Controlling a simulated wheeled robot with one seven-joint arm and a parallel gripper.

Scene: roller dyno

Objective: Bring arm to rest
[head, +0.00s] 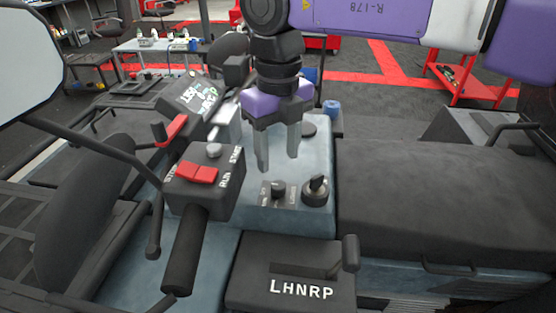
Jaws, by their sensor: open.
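My gripper (277,153) hangs pointing down from my purple and white arm (365,18). Its two grey fingers are apart with nothing between them. It is over the pale blue console (318,160), behind two dark knobs, one at left (278,188) and one at right (316,190). Whether the fingertips touch the console cannot be told. To the left of the fingers is a black control box (207,180) with red switches and a dark handle (186,250) below it.
A gear selector panel marked LHNRP (300,285) is at the front. A black padded seat (440,190) lies right of the console. A steering bar and a mirror (25,55) are at left. A red cart (465,80) and a white table (155,45) stand farther back.

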